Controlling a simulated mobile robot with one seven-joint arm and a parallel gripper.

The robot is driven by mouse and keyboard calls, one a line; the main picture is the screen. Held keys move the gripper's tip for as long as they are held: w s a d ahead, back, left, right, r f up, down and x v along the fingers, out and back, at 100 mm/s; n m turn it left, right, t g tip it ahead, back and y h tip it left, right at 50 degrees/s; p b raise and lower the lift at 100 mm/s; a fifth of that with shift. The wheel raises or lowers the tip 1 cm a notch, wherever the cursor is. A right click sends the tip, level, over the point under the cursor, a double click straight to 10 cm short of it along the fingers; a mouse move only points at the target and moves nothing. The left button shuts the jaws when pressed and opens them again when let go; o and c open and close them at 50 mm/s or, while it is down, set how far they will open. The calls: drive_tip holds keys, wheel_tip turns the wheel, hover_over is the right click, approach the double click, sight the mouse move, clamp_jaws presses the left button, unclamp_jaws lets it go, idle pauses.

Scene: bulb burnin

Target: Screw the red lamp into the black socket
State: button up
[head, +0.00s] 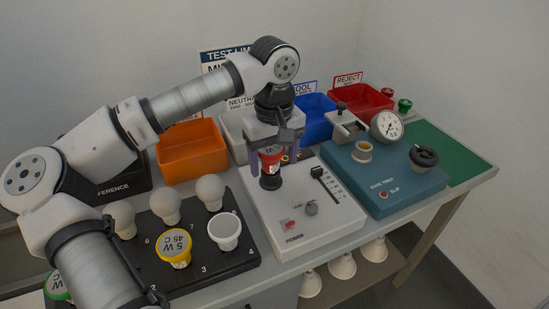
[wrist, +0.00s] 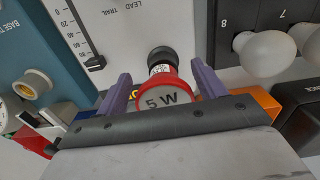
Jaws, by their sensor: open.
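The red lamp (head: 270,157) stands upright, base down, at the black socket (head: 270,182) on the white test box. In the wrist view the lamp's red rim and grey "5 W" face (wrist: 165,101) are near, with the black socket (wrist: 160,54) beyond. The lamp lines up with the socket; how deep its base sits is hidden. My gripper (head: 273,158) points down over the lamp, and in the wrist view its purple fingers (wrist: 160,74) stand open on either side of it. I see a gap beside the fingers, and no firm grip.
The white box (head: 330,222) has a slider, a knob and a red switch. A black rack (head: 205,262) with white bulbs and a yellow-rimmed lamp (head: 174,250) is at left. A blue tester (head: 390,190) stands at right. Orange (head: 188,165), blue and red bins line the back.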

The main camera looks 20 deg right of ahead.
drive_tip(key=n, duration=0.2)
drive_tip(key=n+b, duration=0.1)
drive_tip(key=n, duration=0.3)
drive_tip(key=shift+w+d+f+n+b, duration=0.1)
drive_tip(key=shift+w+n+b, duration=0.2)
drive_tip(key=shift+w, duration=0.05)
drive_tip(key=n, duration=0.2)
drive_tip(key=n+b, duration=0.1)
drive_tip(key=n, duration=0.4)
drive_tip(key=shift+w+d, duration=0.1)
drive_tip(key=shift+w, duration=0.25)
drive_tip(key=n+b, duration=0.1)
drive_tip(key=n, duration=0.3)
drive_tip(key=shift+w, duration=0.2)
drive_tip(key=n, duration=0.2)
drive_tip(key=n+b, duration=0.1)
drive_tip(key=n, duration=0.1)
drive_tip(key=shift+w+d+n, duration=0.15)
drive_tip(key=shift+w+n, duration=0.05)
drive_tip(key=shift+n, duration=0.2)
